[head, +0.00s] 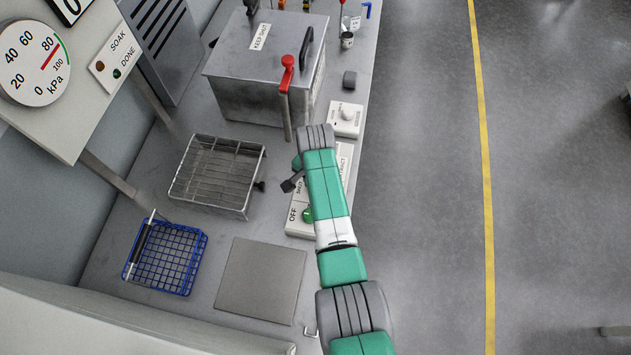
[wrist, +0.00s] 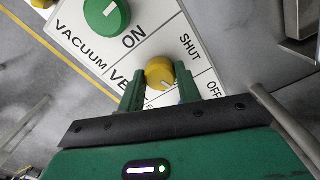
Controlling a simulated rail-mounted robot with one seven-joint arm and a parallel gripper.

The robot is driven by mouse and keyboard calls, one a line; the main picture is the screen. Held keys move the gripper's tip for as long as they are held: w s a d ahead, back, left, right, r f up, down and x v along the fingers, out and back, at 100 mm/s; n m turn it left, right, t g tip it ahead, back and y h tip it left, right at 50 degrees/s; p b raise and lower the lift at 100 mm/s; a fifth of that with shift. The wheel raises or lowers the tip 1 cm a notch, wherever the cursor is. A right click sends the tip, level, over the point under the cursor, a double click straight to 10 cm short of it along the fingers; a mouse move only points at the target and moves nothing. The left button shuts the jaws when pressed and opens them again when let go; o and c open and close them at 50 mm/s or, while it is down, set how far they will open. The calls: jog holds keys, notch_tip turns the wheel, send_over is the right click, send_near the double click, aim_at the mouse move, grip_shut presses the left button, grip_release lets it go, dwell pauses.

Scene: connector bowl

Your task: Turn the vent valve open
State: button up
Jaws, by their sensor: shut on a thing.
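The vent valve is a small yellow knob (wrist: 160,71) on a white panel (wrist: 138,55) in the wrist view. My gripper (wrist: 159,80) is shut on it, one green finger on each side. A small pale mark shows on the knob's near side. The panel label beside it is partly covered by a finger, with only "VE" readable. "SHUT" is printed to the knob's upper right. In the head view my gripper (head: 292,183) is by the panel (head: 297,225), and my arm hides the yellow knob.
A green knob (wrist: 106,14) sits beside the "VACUUM" and "ON" labels. A gauge (head: 34,62) has its red needle between 80 and 100. A steel box (head: 245,80) with a red-topped lever (head: 286,85), a wire tray (head: 215,175) and a blue basket (head: 165,258) stand nearby.

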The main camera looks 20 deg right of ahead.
jog(key=shift+m, duration=1.5)
jog(key=o, duration=1)
jog(key=shift+c, duration=0.2)
jog(key=shift+r, duration=0.15)
notch_tip(320, 180, up, 8)
jog(key=shift+f+p, duration=0.2)
jog(key=shift+p, duration=0.9)
